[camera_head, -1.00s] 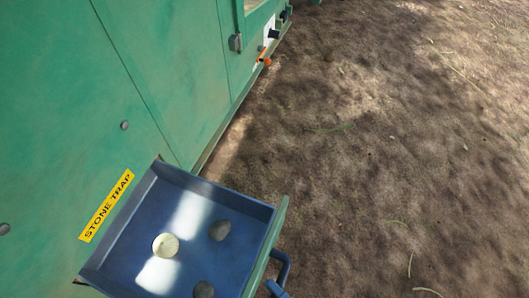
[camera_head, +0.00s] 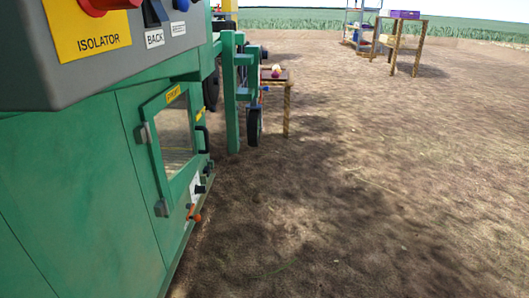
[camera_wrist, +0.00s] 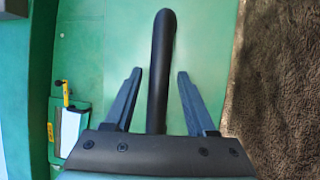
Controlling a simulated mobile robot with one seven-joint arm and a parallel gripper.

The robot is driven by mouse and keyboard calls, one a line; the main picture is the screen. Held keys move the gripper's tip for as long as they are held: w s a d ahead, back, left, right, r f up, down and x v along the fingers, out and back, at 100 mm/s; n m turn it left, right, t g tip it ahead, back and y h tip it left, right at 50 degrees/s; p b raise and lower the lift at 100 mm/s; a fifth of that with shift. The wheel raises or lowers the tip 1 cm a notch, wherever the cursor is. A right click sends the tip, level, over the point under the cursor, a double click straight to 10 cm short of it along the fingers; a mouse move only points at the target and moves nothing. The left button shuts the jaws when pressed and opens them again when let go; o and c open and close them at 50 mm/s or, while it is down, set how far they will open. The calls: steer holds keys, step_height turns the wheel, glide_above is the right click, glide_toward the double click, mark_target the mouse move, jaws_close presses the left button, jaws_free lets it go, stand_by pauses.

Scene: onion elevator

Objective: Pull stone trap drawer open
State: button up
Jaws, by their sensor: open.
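My gripper (camera_wrist: 155,90) is open in the wrist view. Its two fingers stand on either side of a dark bar handle (camera_wrist: 160,55), with a gap on both sides. The handle lies in front of a green panel (camera_wrist: 205,40). The frame does not show clearly whether this panel is the stone trap drawer's front. The drawer's tray and its STONE TRAP label are outside the current head view, and my gripper is not visible there.
The green machine (camera_head: 75,200) fills the left of the head view, with a windowed door (camera_head: 176,140) and an orange lever (camera_head: 194,214). A grey control box (camera_head: 60,90) overhangs at top left. Bare soil (camera_head: 360,200) lies open to the right. A small table (camera_head: 275,76) stands farther back.

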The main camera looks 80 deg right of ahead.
steer(key=v, duration=1.3)
steer(key=shift+b, duration=0.4)
